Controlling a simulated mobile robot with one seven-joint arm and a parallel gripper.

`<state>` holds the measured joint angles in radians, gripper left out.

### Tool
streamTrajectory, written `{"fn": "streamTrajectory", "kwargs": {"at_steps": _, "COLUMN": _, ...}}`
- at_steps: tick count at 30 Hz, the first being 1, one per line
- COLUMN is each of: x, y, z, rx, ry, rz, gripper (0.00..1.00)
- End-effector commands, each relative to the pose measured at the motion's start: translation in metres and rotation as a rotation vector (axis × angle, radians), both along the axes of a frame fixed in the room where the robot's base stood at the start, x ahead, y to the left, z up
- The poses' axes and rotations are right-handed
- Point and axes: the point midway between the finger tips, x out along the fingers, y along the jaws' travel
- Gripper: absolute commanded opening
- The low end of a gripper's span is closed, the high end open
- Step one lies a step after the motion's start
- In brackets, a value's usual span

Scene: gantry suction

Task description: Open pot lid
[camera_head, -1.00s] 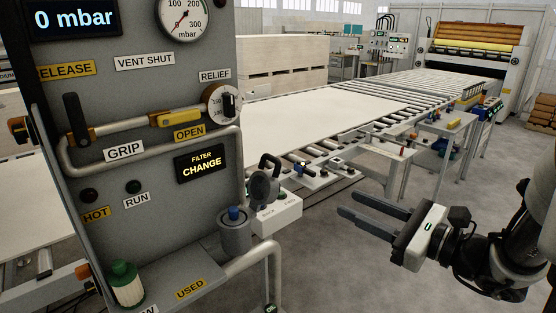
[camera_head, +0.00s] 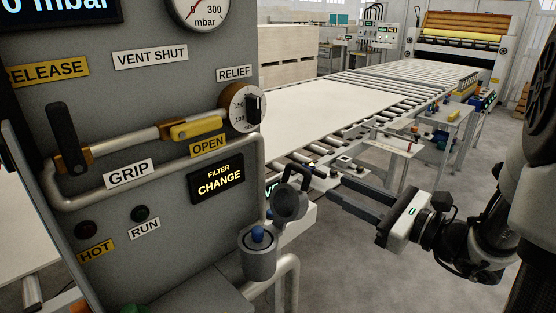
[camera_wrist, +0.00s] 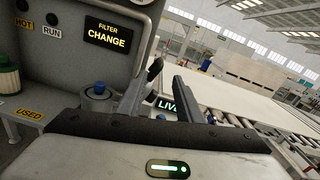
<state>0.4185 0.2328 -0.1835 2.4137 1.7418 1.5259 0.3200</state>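A small grey pot (camera_head: 259,263) sits low on the machine's right side. In the wrist view the fingers (camera_wrist: 167,70) point ahead, clear of the pot.
A round grey part with a dark handle (camera_head: 290,200) stands between the pot and my fingertips. The machine panel (camera_head: 215,220) has a yellow-handled lever (camera_head: 195,128) and a lit FILTER CHANGE sign (camera_head: 218,180). A roller conveyor (camera_head: 350,100) runs behind. Floor right of the pot is open.

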Motion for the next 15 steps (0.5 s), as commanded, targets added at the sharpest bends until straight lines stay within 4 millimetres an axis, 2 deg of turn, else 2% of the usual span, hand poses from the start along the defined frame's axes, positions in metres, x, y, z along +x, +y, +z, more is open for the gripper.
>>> {"fn": "streamTrajectory", "kwargs": {"at_steps": 5, "x": 0.014, "y": 0.017, "z": 0.0, "rx": 0.0, "ry": 0.0, "rz": 0.006, "gripper": 0.33}}
{"fn": "streamTrajectory", "kwargs": {"at_steps": 15, "x": 0.066, "y": 0.07, "z": 0.0, "rx": 0.0, "ry": 0.0, "rz": 0.006, "gripper": 0.33}}
